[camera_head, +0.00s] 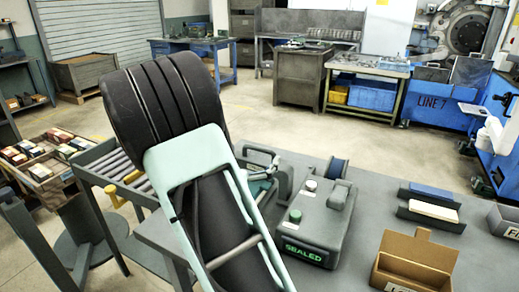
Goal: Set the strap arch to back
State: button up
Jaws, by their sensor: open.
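A grey strapping machine (318,222) stands on the grey bench, with a lit green "SEALED" display on its front. A grey bent bar (262,151), which looks like the strap arch, rises at the machine's back left. Its lower part is partly covered, and I cannot tell its exact setting. Teal parts (262,186) show beneath it, too small and covered to make out. A large black and mint-green body, which looks like my own arm, fills the left middle and covers part of the bench. My gripper cannot be made out.
A blue reel (337,168) sits behind the machine. To the right are an open cardboard box (414,262), two small racks (430,210) and a grey bin (504,220). A roller conveyor (118,172) is at left. Bare bench (372,215) lies between machine and racks.

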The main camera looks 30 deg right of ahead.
aim_at(258, 150)
jog(key=shift+x, duration=1.9)
jog(key=c, duration=1.7)
jog(key=shift+o, duration=0.2)
jog(key=b+x, duration=0.3)
jog(key=x, duration=1.3)
jog(key=shift+d+r+b, duration=0.15)
jog(key=shift+r+b, duration=0.1)
jog(key=shift+b, duration=0.15)
jog(key=o, duration=1.7)
jog(key=shift+d+f, duration=0.1)
jog(key=shift+d, duration=0.05)
jog(key=shift+c, duration=0.2)
